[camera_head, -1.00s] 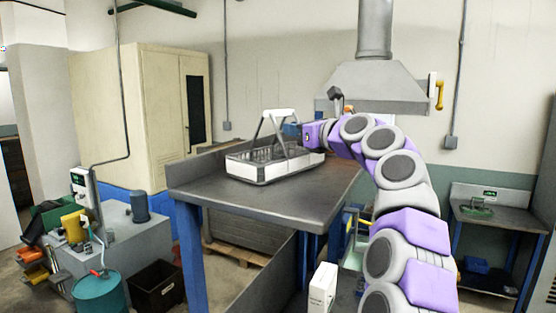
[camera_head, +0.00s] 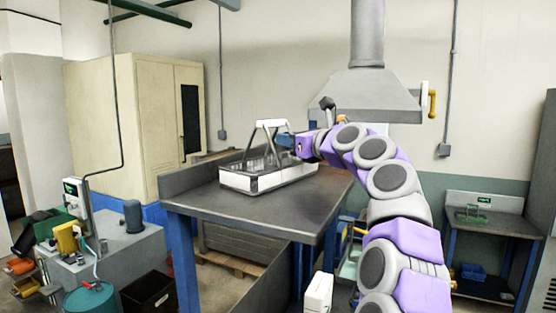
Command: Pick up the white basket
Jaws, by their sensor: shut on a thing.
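The white basket (camera_head: 252,183) is on or just above the grey workbench (camera_head: 250,215); I cannot tell if there is a small gap under it. It has pale walls and an open top, and its handle (camera_head: 270,124) stands upright. My gripper (camera_head: 290,142) reaches in from the right and is shut on the handle's right side. The fingertips are small and partly hidden at the contact.
A beige cabinet (camera_head: 135,120) stands behind on the left. A grey hood (camera_head: 370,95) hangs over the back. A grey machine (camera_head: 110,245) stands at the left, with a black crate (camera_head: 150,292) on the floor. A side table (camera_head: 490,222) is at the right.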

